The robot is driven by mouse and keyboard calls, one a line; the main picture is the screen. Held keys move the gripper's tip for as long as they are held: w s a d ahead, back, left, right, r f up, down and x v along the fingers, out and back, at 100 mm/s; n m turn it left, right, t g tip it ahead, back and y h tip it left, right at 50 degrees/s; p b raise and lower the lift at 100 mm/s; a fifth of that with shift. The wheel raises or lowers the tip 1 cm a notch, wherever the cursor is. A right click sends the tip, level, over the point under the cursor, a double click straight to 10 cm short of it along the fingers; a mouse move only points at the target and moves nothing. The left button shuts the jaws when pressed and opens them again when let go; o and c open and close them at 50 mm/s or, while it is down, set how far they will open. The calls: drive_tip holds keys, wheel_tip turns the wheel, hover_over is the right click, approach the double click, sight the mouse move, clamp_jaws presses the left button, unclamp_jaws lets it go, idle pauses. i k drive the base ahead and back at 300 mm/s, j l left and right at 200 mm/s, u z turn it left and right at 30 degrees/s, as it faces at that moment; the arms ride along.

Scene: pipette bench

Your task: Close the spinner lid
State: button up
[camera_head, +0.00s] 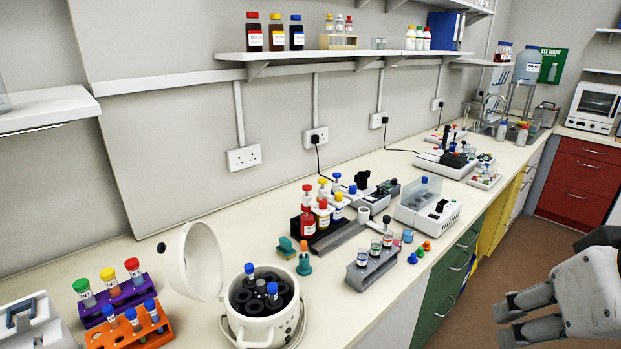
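The spinner (264,309) is a round white pot on the bench at the lower middle. Its white lid (199,262) stands open, tilted up on the left side of the pot. Inside the dark rotor, blue-capped tubes (272,291) stand upright and rise above the rim. My gripper (510,307) is at the far right, out over the floor and well away from the spinner. Its two grey fingers are spread apart with nothing between them.
Left of the spinner are a purple rack (92,314) and an orange rack (158,337) with capped tubes. Right of it are a grey vial block (357,277), a black bottle stand (318,240) and a white device (427,208). A wall shelf (340,54) hangs above.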

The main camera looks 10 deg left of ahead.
sight(201, 278)
drive_tip(key=k+j+u, duration=0.45)
drive_tip(key=k+j, duration=0.15)
drive_tip(key=j, duration=0.25)
drive_tip(key=k+j+u, duration=0.25)
drive_tip(key=j, duration=0.2)
drive_tip(key=i+j+u, duration=0.25)
drive_tip(key=i+j, duration=0.15)
